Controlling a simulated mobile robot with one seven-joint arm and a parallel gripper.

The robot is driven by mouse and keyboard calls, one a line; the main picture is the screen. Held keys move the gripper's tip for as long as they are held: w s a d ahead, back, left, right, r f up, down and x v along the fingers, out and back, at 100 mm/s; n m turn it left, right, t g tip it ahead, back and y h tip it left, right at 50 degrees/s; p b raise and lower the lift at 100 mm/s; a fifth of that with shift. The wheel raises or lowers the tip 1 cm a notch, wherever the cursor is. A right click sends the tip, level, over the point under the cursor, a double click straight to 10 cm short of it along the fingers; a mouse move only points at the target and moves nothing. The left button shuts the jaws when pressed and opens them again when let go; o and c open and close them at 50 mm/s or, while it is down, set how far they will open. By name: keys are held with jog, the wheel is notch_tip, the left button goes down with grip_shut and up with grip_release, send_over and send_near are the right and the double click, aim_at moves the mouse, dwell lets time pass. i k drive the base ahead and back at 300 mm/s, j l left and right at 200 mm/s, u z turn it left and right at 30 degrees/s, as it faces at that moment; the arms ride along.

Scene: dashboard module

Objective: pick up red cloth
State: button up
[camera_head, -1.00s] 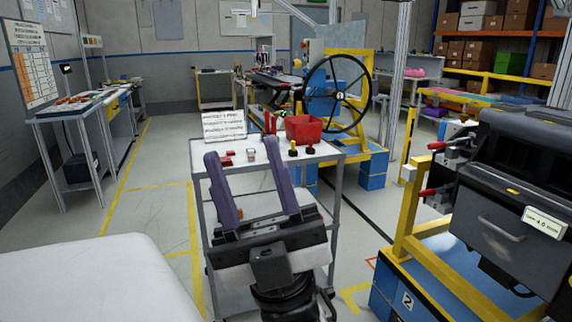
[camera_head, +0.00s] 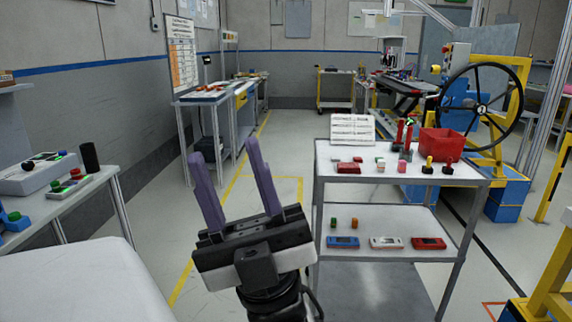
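My gripper (camera_head: 224,148) has two purple fingers pointing up and spread apart, with nothing between them. It is in the lower middle of the head view, in front of the floor left of a grey two-shelf cart (camera_head: 318,205). I cannot make out a red cloth for certain. A small flat red item (camera_head: 348,168) lies on the cart's top shelf, too small to tell whether it is cloth. A red bin (camera_head: 441,143) stands at the top shelf's right rear, and its inside is mostly hidden.
A white sign (camera_head: 352,129) and small parts are on the cart's top. Its lower shelf holds blue, white and red devices (camera_head: 429,243). A white surface (camera_head: 75,275) and a side bench are at left. A yellow frame with a black wheel (camera_head: 482,108) is at right. Floor is open ahead-left.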

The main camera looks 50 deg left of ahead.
aim_at(342, 167)
jog(key=u, duration=1.1)
jog(key=z, duration=1.15)
jog(key=i+j, duration=0.1)
jog(key=j, duration=0.3)
jog(key=i+j, duration=0.15)
jog(key=j, duration=0.2)
jog(key=i+j, duration=0.1)
jog(key=j, duration=0.3)
jog(key=i+j, duration=0.1)
jog(key=j, duration=0.3)
jog(key=i+j+z, duration=0.1)
jog(key=j, duration=0.25)
jog(key=i+j, duration=0.15)
jog(key=j, duration=0.25)
jog(key=i+j, duration=0.15)
jog(key=j, duration=0.15)
jog(key=i+j, duration=0.15)
jog(key=j, duration=0.15)
